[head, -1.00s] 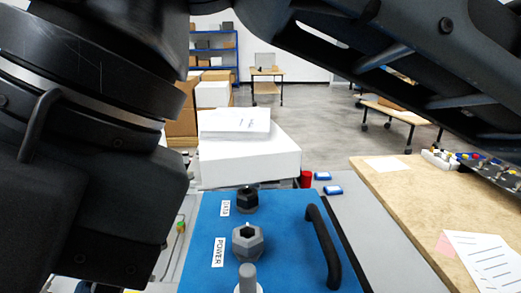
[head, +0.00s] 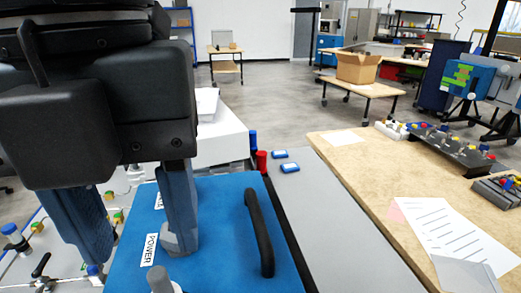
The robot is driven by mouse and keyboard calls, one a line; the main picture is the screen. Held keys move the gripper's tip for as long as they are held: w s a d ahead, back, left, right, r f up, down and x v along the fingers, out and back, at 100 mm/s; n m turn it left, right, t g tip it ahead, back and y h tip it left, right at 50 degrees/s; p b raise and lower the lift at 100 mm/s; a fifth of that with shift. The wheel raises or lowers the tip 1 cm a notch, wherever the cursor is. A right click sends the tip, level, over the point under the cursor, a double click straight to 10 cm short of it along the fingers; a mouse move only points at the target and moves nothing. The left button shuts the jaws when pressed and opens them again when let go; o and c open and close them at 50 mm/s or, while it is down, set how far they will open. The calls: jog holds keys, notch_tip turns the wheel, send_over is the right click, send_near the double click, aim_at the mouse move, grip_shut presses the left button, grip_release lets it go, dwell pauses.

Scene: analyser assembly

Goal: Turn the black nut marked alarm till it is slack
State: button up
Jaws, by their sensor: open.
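My gripper (head: 138,245) hangs over the left part of the blue panel (head: 220,255), its two blue-grey fingers apart with nothing seen between them. The right finger stands in front of a grey hex nut (head: 170,246) beside the POWER label (head: 149,250); I cannot tell whether they touch. A second label (head: 157,202) behind is mostly covered by the finger. No black nut shows now; the black one seen earlier farther back on the panel is hidden behind my gripper. I see no label reading alarm.
A black handle (head: 259,234) rises on the panel's right side. A grey post (head: 161,280) stands at the front. Red (head: 261,162) and blue caps stand behind the panel. Fittings lie on the left. A wooden bench (head: 400,185) with papers is at right; the grey strip between is mostly clear.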

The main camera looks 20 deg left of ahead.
jog(key=shift+f+b, duration=4.3)
jog(key=shift+f, duration=0.8)
jog(key=shift+c, duration=0.4)
